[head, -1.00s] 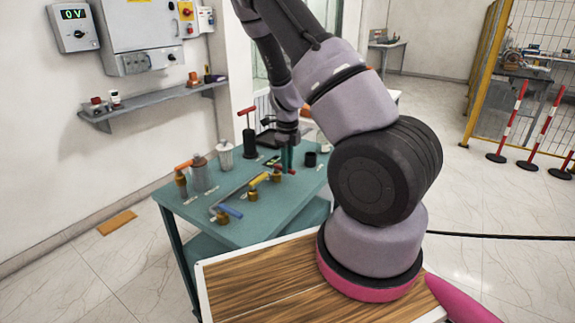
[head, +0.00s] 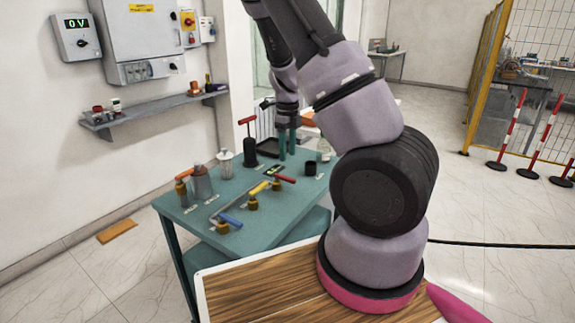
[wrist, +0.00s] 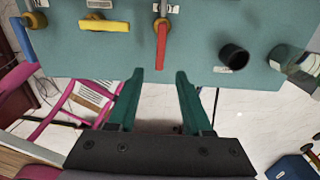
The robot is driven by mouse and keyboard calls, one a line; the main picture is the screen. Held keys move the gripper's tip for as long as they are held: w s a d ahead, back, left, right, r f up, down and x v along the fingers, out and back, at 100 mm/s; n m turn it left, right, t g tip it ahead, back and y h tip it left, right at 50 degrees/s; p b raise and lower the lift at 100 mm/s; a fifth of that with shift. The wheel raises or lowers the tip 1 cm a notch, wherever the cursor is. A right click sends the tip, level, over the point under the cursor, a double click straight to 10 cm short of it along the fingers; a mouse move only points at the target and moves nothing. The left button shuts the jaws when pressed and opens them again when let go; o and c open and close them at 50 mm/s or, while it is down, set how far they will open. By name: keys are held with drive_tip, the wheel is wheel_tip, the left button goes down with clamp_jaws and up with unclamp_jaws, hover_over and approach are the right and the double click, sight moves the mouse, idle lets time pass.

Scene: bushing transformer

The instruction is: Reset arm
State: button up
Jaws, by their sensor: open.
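My gripper (head: 287,145) hangs above the back right part of the teal table (head: 262,222), its two green fingers pointing down. In the wrist view the gripper (wrist: 158,78) is open with nothing between its fingers. Beyond the fingertips in that view lie the red-handled valve (wrist: 162,40), the yellow-handled valve (wrist: 104,26) and the blue-handled valve (wrist: 25,42). My arm crosses the middle of the head view and hides part of the table's right side.
A black cup (head: 311,168) and a clear jar (wrist: 298,64) stand near the table's edge. A red-handled pump (head: 249,145), a dark tray (head: 269,147) and metal canisters (head: 202,183) stand on the table. A wall shelf (head: 155,109) and electrical cabinet (head: 150,40) are at left.

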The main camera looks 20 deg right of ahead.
drive_tip(key=shift+r, duration=1.2)
drive_tip(key=shift+r, duration=0.1)
